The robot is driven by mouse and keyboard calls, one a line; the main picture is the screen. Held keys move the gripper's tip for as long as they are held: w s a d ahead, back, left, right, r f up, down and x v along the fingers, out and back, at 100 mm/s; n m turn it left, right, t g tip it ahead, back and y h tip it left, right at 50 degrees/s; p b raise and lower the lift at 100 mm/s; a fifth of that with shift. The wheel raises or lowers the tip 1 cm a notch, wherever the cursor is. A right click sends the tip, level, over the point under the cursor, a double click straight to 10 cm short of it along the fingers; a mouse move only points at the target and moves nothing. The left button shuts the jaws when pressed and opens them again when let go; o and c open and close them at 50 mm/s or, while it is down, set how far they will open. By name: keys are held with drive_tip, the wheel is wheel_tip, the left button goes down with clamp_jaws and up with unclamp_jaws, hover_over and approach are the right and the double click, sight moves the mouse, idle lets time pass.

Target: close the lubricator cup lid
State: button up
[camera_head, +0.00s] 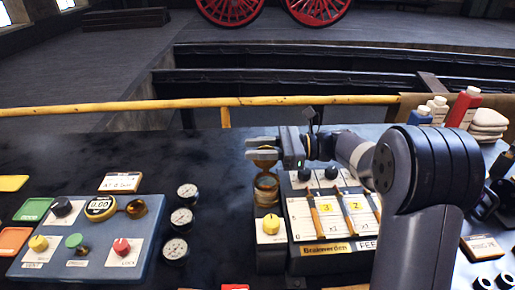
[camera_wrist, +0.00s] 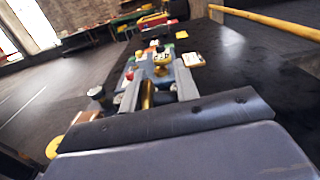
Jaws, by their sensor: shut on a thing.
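The lubricator cup (camera_head: 266,190) is a brass and amber-glass cup on a dark block, left of the lever panel. Its brass lid (camera_head: 264,155) shows above the cup, partly hidden by my gripper. My gripper (camera_head: 268,150) reaches in from the right and is shut on the lid. In the wrist view my gripper (camera_wrist: 157,94) has a brass piece, the lid (camera_wrist: 148,94), between its two grey fingers. How far the lid is tilted over the cup's mouth I cannot tell.
A yellow knob (camera_head: 270,224) sits below the cup. Right of it is the lever panel (camera_head: 305,224); several gauges (camera_head: 182,217) and a blue control box (camera_head: 85,240) are left. A yellow rail (camera_head: 200,103) runs behind. Bottles (camera_head: 464,106) stand back right.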

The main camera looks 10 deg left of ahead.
sight(259, 163)
drive_tip(key=shift+s+n, duration=0.2)
drive_tip(key=shift+n, duration=0.3)
drive_tip(key=shift+s+d+r+n+b, duration=0.1)
drive_tip(key=shift+s+n+b, duration=0.15)
drive_tip(key=shift+n+b, duration=0.25)
drive_tip(key=shift+s+d+n+b, duration=0.1)
drive_tip(key=shift+s+n+b, duration=0.15)
drive_tip(key=shift+n, duration=0.35)
drive_tip(key=s+n+b, duration=0.1)
drive_tip(key=n+b, duration=0.1)
drive_tip(key=s+n+b, duration=0.1)
drive_tip(key=n+b, duration=0.1)
drive_tip(key=s+n+b, duration=0.1)
drive_tip(key=n+b, duration=0.1)
drive_tip(key=n, duration=0.1)
drive_tip(key=shift+s+d+f, duration=0.1)
drive_tip(key=shift+d+f, duration=0.3)
drive_tip(key=shift+s+d+f+n+b, duration=0.15)
drive_tip(key=shift+s+n+b, duration=0.15)
drive_tip(key=shift+n+b, duration=0.5)
drive_tip(key=shift+s+f+n+b, duration=0.15)
drive_tip(key=shift+s+n+b, duration=0.1)
drive_tip(key=shift+n+b, duration=0.5)
drive_tip(key=shift+s+n+b, duration=0.1)
drive_tip(key=shift+n+b, duration=0.25)
drive_tip(key=shift+n, duration=0.2)
drive_tip(key=o, duration=0.8)
drive_tip(key=shift+f, duration=0.15)
